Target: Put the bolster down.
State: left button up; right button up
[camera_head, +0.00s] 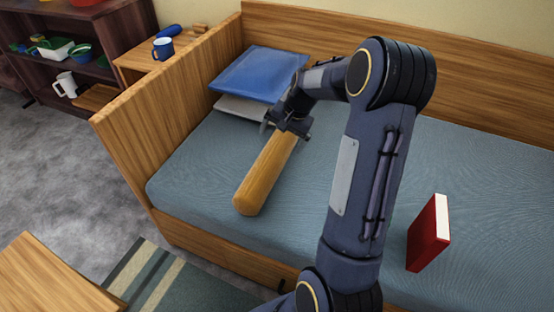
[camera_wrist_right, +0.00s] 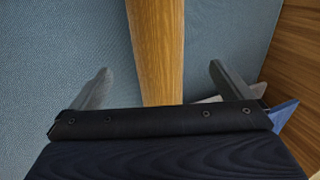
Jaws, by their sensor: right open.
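The bolster (camera_head: 264,176) is a long tan-orange cylinder lying on the blue-grey mattress of the bed (camera_head: 200,190), with its near end toward the bed's front edge. My right gripper (camera_head: 285,126) is over its far end. In the right wrist view the bolster (camera_wrist_right: 155,45) runs between the two spread fingers of the gripper (camera_wrist_right: 160,82), with a gap on each side. The bolster's far end is hidden under the gripper. My left gripper does not show.
A blue pillow (camera_head: 258,73) and a paler one (camera_head: 240,107) lie at the bed's left end, just beyond the gripper. A red book (camera_head: 428,236) stands on the mattress at right. A wooden headboard (camera_head: 165,120) borders the left. A blue mug (camera_head: 163,48) stands on a side table.

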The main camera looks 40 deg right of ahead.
jog(key=s+a+r+n+t+y, duration=0.15)
jog(key=s+a+r+n, duration=0.35)
jog(key=s+a+r, duration=0.7)
jog(key=s+a+f+n, duration=0.2)
jog(key=s+a+n, duration=0.3)
jog(key=s+a, duration=0.6)
jog(key=shift+s+f+n+t+y, duration=0.25)
jog(key=shift+n+t+y, duration=0.1)
jog(key=shift+n+t, duration=0.1)
notch_tip(320, 180, up, 26)
jog(key=p, duration=2.6)
jog(key=shift+r, duration=0.2)
